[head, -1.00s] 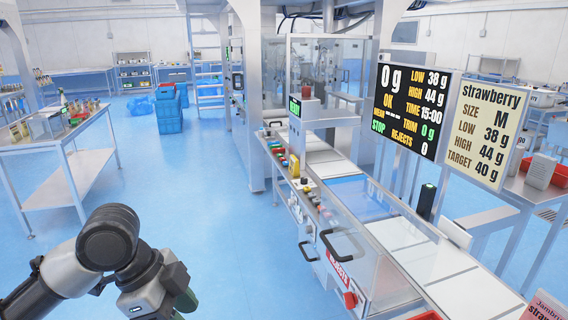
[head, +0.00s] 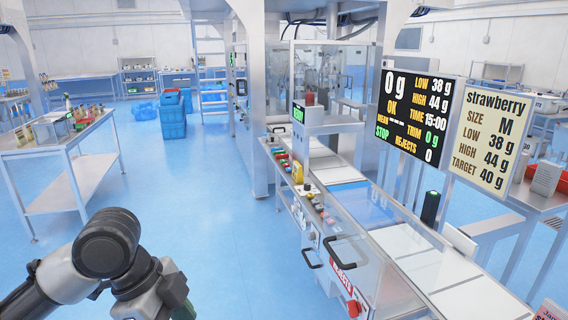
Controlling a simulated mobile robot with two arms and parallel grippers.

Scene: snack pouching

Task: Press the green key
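The green key cannot be made out for certain. Small coloured controls (head: 318,206) in red, yellow and green sit along the near top edge of the conveyor machine (head: 372,262), too small to tell apart. A small screen with green lettering (head: 298,115) stands on a post above them. My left arm comes in at the bottom left, well to the left of the machine and apart from it. Its gripper fingers are not visible. My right gripper is not in view.
A large black display (head: 412,110) reads 0 g, beside a cream strawberry display (head: 489,136). A steel table (head: 65,150) stands at left. The blue floor (head: 210,215) between is clear.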

